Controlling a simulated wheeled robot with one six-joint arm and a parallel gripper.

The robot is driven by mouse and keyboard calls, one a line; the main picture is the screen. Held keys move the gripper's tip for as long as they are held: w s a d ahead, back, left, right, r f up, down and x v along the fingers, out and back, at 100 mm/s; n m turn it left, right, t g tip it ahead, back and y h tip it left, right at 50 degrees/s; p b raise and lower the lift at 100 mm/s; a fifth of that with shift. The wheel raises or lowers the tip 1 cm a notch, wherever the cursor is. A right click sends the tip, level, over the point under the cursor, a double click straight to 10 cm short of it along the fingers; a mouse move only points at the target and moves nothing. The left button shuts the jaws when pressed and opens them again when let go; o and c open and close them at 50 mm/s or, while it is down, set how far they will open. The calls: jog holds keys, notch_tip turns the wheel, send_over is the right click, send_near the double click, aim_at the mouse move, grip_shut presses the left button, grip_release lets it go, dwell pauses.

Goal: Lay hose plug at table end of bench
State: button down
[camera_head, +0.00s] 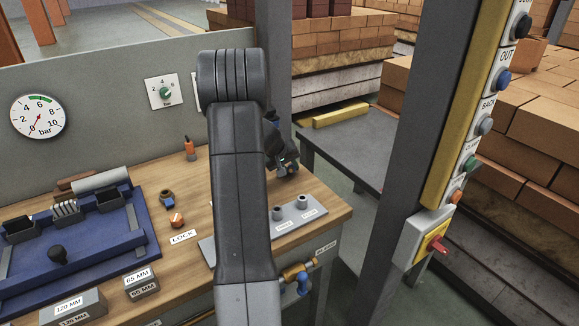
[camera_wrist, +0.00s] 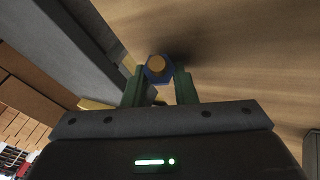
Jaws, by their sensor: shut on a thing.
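In the wrist view, the green fingers of my gripper (camera_wrist: 160,88) are closed on the hose plug (camera_wrist: 157,66), a small blue six-sided piece with a brass-coloured middle. Bare wooden bench top (camera_wrist: 245,60) shows behind it, with a dark shadow beside the plug. In the head view, my gripper (camera_head: 287,167) is over the bench's (camera_head: 325,194) right end, beside the grey table. My arm hides part of it, and I cannot make out the plug there. Whether the plug touches the wood is unclear.
The grey table (camera_head: 345,150) stands beyond the bench's right end. A grey plate (camera_head: 312,214) with two short posts lies in front of my gripper. A blue-and-brass fitting (camera_head: 167,198), an orange knob (camera_head: 177,219) and a blue fixture (camera_head: 140,225) are left of my arm. A dark post (camera_head: 395,160) stands right.

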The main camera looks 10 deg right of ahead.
jog(key=c, duration=1.2)
grip_release()
jog(key=shift+o, duration=0.2)
jog(key=shift+a+r+p, duration=0.1)
jog(key=shift+r+p, duration=0.15)
jog(key=shift+p, duration=0.05)
jog(key=v, duration=1.1)
jog(key=shift+s+a+r+b, duration=0.2)
jog(key=shift+s+b, duration=0.05)
jog(key=shift+b, duration=0.1)
